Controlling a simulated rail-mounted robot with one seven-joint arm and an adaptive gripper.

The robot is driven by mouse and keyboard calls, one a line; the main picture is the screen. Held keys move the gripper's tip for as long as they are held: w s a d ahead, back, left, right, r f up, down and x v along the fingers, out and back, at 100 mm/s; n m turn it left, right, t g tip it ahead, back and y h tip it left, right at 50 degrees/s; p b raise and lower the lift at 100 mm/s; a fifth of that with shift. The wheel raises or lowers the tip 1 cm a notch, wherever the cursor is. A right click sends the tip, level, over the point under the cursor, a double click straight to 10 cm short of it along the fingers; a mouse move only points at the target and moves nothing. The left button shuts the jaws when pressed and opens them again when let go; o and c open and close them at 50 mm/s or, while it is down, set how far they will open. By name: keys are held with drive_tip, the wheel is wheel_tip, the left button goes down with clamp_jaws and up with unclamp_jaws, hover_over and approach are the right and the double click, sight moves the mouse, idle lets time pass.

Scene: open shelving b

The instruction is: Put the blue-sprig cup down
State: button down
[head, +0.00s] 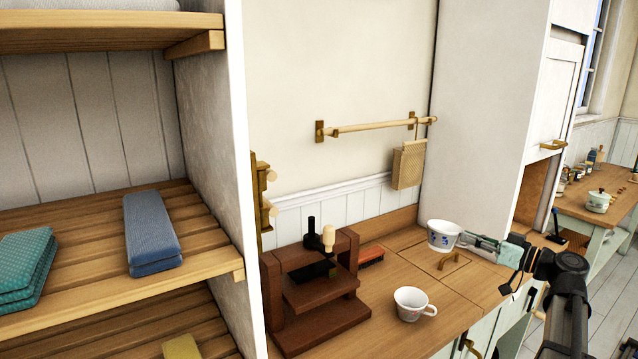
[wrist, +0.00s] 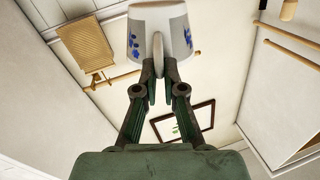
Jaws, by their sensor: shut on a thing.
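The blue-sprig cup (head: 441,237) is white with blue sprigs and is upright over the right part of the wooden counter (head: 455,293). My gripper (head: 468,241) comes in from the right and is shut on the cup's handle. In the wrist view my gripper (wrist: 159,72) has its fingertips closed on the white handle, with the blue-sprig cup (wrist: 174,32) just beyond them. The cup appears to be above the counter, but the gap below it is hard to judge.
A plain white cup (head: 409,304) stands on the counter in front. A dark wooden stand (head: 318,306) with a press is at left, beside a red-and-black brush (head: 371,256). A tall white cabinet (head: 487,110) rises at right.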

drive_tip(key=w+d+f+m+t+h, duration=0.25)
drive_tip(key=d+f+m+h, duration=0.2)
drive_tip(key=h, duration=0.35)
drive_tip(key=w+d+f+m+t+h, duration=0.2)
drive_tip(key=d+f+m+t+h, duration=0.1)
drive_tip(key=f+m+h, duration=0.4)
drive_tip(key=a+r+n+y, duration=0.2)
drive_tip(key=a+r, duration=0.1)
drive_tip(key=a, duration=2.5)
drive_tip(key=shift+a, duration=0.35)
drive_tip(key=shift+n, duration=0.25)
